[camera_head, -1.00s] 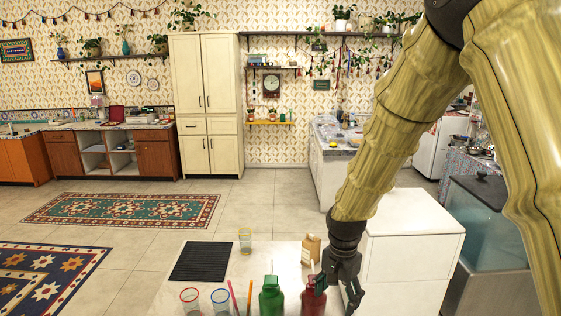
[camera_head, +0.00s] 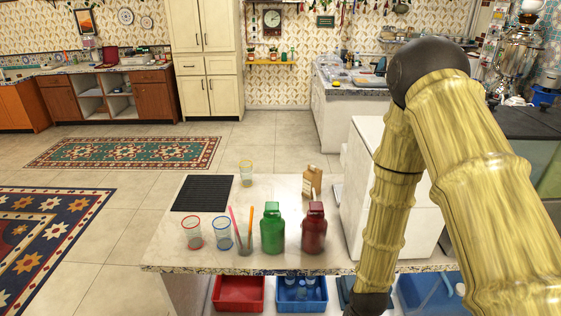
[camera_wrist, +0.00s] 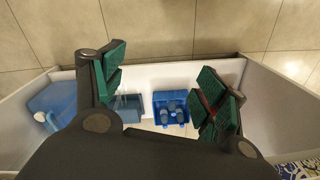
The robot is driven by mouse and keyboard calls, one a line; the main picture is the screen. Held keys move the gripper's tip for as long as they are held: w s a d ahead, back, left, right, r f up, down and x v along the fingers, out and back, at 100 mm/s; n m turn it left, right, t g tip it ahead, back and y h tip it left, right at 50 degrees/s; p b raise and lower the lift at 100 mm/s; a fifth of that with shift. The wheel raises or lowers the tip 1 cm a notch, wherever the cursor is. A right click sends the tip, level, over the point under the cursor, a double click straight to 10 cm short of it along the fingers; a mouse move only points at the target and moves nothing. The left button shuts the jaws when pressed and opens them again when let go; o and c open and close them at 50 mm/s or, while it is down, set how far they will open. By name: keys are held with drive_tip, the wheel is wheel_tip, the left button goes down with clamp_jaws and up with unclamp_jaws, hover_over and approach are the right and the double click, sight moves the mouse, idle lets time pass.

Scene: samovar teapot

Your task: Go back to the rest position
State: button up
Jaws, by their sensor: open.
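My gripper (camera_wrist: 163,88) is open and empty in the wrist view, with its green-padded fingers apart. It is over the shelf space under the counter, with a blue bin (camera_wrist: 172,98) beyond the fingertips. In the head view my arm comes down past the right front edge of the counter (camera_head: 210,257), and the gripper itself is out of frame below. A red bottle (camera_head: 314,229) and a green bottle (camera_head: 272,229) stand upright on the counter, left of my arm and apart from it.
Two glasses (camera_head: 192,232), a tumbler with straws (camera_head: 244,238), a yellow-rimmed glass (camera_head: 246,172), a small carton (camera_head: 312,182) and a black mat (camera_head: 203,193) are on the counter. Below are a red bin (camera_head: 238,293) and blue bins (camera_head: 300,293). A white box (camera_head: 370,200) stands right.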

drive_tip(key=s+d+f+n+b, duration=0.1)
drive_tip(key=s+f+b, duration=0.1)
drive_tip(key=s+f, duration=0.4)
drive_tip(key=s+d+f+n+b, duration=0.1)
drive_tip(key=s+f, duration=0.5)
drive_tip(key=s, duration=0.6)
drive_tip(key=shift+d+f+n+b, duration=0.35)
drive_tip(key=shift+d+n, duration=0.35)
drive_tip(key=shift+d, duration=0.05)
